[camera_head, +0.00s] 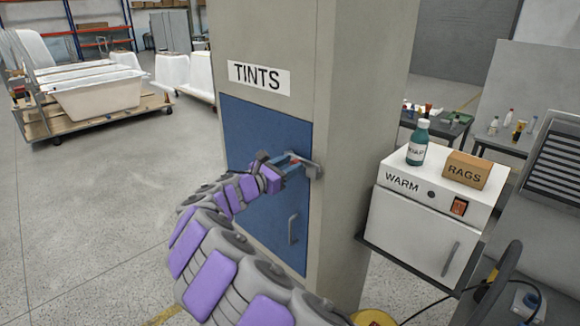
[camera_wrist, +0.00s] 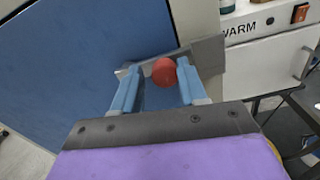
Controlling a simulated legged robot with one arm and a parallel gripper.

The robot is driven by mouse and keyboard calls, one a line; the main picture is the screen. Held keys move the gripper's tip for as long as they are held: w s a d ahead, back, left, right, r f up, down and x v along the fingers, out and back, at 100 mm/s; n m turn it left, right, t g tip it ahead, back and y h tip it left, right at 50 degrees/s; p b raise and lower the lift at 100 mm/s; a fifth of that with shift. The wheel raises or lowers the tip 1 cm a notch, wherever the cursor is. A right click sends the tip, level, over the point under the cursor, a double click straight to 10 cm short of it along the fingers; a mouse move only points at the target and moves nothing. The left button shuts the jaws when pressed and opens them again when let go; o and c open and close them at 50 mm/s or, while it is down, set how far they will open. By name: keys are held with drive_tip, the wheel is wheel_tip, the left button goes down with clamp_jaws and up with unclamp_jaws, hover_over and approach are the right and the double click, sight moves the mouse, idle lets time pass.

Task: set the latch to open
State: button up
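The latch (camera_head: 313,170) is a grey metal piece at the right edge of the blue door (camera_head: 262,125) of the cabinet marked TINTS. In the wrist view the latch bar (camera_wrist: 208,52) lies across the edge between the blue door and the grey frame, with a round red knob (camera_wrist: 165,71) on it. My gripper (camera_head: 290,165) is at the latch. In the wrist view its two blue fingers (camera_wrist: 160,78) stand apart on either side of the knob. A gap shows at the left finger; the right finger is close to the knob, and contact is unclear.
The door has a handle (camera_head: 293,229) lower down. To the right stands a white box marked WARM (camera_head: 415,215), with a bottle (camera_head: 418,143) and a RAGS carton (camera_head: 467,170) on top. A cart with tub shells (camera_head: 95,95) stands far left. Open floor lies at left.

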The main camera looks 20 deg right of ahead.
drive_tip(key=shift+s+a, duration=0.1)
drive_tip(key=shift+a, duration=0.1)
drive_tip(key=p+v, duration=0.1)
drive_tip(key=v, duration=1.6)
drive_tip(key=shift+a, duration=0.1)
drive_tip(key=shift+c, duration=0.4)
